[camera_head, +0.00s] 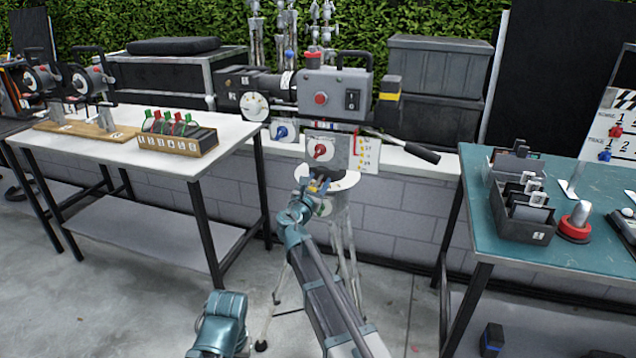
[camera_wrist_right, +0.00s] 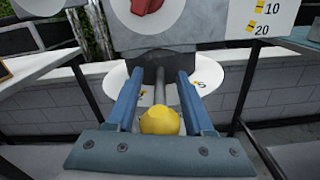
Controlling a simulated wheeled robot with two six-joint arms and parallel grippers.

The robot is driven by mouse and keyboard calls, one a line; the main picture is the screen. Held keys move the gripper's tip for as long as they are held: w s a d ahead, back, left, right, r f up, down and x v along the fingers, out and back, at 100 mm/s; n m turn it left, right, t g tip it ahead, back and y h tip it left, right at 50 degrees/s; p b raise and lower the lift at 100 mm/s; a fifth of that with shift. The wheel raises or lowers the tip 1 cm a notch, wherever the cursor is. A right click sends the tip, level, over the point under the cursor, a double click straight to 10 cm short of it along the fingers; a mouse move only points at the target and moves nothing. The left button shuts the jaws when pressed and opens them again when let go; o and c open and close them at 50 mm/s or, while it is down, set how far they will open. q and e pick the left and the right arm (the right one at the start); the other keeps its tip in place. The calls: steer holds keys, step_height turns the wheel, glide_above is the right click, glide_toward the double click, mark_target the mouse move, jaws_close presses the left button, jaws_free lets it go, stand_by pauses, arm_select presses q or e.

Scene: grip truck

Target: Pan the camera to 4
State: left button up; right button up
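The grey film camera (camera_head: 325,92) stands on a tripod (camera_head: 343,232). A white pan disc (camera_head: 338,181) sits under its head and also shows in the right wrist view (camera_wrist_right: 205,77), with small yellow marks too small to read surely. A dark rod with a yellow knob (camera_wrist_right: 160,121) points from the disc toward my right gripper (camera_wrist_right: 161,88). My right gripper (camera_head: 318,186) has its fingers on both sides of the rod and knob, with narrow gaps showing. A teal part of my left arm shows at the lower left; its fingers are not visible.
A white table (camera_head: 165,160) at left holds reels and a box of clips (camera_head: 178,138). A teal table (camera_head: 575,215) at right holds a dark tray (camera_head: 523,222) and a red-based object (camera_head: 577,224). A brick wall (camera_head: 400,200) stands behind the tripod. Some floor is clear.

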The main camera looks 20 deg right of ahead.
jaws_close()
stand_by(1.2)
